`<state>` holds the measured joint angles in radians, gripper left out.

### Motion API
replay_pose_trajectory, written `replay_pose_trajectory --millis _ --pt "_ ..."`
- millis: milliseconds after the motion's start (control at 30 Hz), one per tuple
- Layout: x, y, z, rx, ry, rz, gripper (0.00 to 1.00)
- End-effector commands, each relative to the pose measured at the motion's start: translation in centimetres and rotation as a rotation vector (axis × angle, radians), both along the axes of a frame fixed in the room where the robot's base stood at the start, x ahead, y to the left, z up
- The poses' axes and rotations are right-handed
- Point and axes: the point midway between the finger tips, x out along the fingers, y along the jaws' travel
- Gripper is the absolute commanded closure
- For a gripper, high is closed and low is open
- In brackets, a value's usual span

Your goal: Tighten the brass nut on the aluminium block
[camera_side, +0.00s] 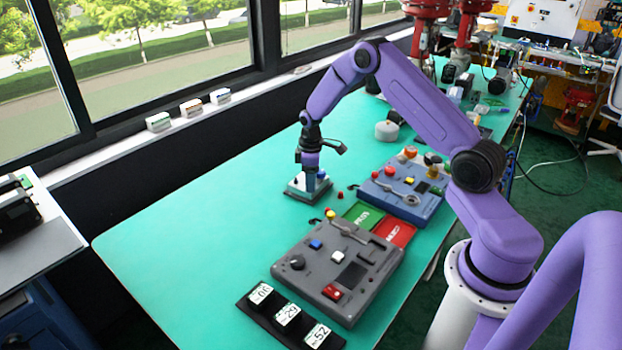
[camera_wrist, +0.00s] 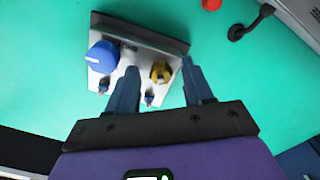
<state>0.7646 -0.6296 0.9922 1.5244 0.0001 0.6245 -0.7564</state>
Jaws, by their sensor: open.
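The aluminium block (camera_wrist: 130,50) is silver-grey and lies on the green table in the wrist view. In the side view the block (camera_side: 298,191) sits under my gripper (camera_side: 309,176). The brass nut (camera_wrist: 160,72) is on the right part of the block. A blue knob (camera_wrist: 101,57) with a white mark is on its left part. In the wrist view my gripper (camera_wrist: 159,66) is open, with one finger on each side of the nut in the picture. I cannot tell whether the fingers touch it. The nut is hidden in the side view.
A grey control box (camera_side: 345,258) and a blue control box (camera_side: 400,190) stand to the right of the block. Green and red pads lie between them. A black strip with number tags (camera_side: 288,315) lies at the front. The table's left part is clear.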

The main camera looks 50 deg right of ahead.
Motion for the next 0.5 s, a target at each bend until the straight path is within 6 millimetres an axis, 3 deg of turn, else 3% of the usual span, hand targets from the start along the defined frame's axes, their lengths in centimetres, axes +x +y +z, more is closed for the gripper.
replay_pose_trajectory --millis 133,167,300,500 --pt "0.01 0.0 0.02 0.0 0.0 0.0 0.49" --pt "0.01 0.0 0.03 0.0 0.0 0.0 0.55" --pt "0.01 0.01 0.04 0.0 0.0 0.0 1.0" --pt "-0.01 0.01 0.05 0.0 0.0 -0.004 1.0"
